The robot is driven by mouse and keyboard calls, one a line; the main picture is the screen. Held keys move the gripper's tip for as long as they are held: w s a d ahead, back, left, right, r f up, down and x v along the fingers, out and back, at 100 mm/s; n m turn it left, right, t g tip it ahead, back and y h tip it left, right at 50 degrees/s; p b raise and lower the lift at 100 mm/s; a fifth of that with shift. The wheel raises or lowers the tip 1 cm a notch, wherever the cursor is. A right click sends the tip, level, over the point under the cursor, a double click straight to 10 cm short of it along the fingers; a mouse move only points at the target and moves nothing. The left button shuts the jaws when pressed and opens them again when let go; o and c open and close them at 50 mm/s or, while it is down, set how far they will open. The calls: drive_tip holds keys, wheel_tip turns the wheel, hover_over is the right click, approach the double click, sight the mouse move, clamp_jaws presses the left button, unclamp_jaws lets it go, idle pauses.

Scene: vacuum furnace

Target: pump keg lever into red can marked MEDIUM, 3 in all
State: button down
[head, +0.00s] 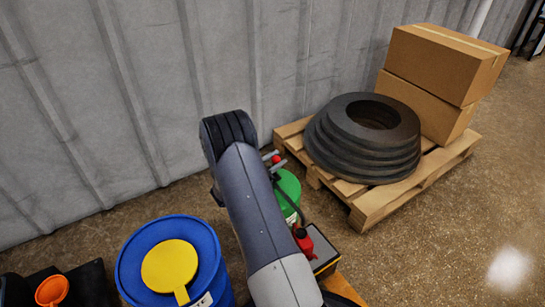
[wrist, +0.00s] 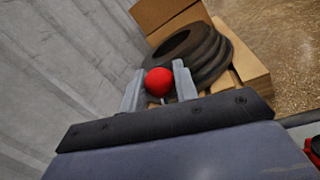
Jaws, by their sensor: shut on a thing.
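The green keg (head: 288,190) stands mostly hidden behind my arm in the head view. Its lever ends in a red ball knob (wrist: 158,82), which sits between the two grey fingers of my gripper (wrist: 159,84); the gripper is shut on it. The knob also shows small in the head view (head: 276,159), beside the tips of my gripper (head: 274,163). A dark hose runs down from the keg's top towards a red can (head: 303,241) on its right. Part of something red, probably the can, shows at the right edge of the wrist view (wrist: 315,150). No marking on the can is readable.
A blue drum (head: 214,279) with a yellow lid (head: 169,265) stands left of my arm, and an orange funnel-like thing (head: 52,290) lies further left. A wooden pallet (head: 376,206) bears stacked black rings (head: 361,152) and cardboard boxes (head: 440,62). A grey wall is behind.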

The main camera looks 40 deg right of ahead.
drive_tip(key=shift+s+f, duration=0.4)
drive_tip(key=shift+s, duration=0.25)
drive_tip(key=c, duration=1.1)
unclamp_jaws()
drive_tip(key=shift+c, duration=0.2)
drive_tip(key=s+a+p, duration=0.1)
drive_tip(key=a+p, duration=0.1)
drive_tip(key=a, duration=0.8)
drive_tip(key=shift+a+f+p, duration=0.2)
drive_tip(key=shift+a+p, duration=0.1)
drive_tip(key=shift+a, duration=0.05)
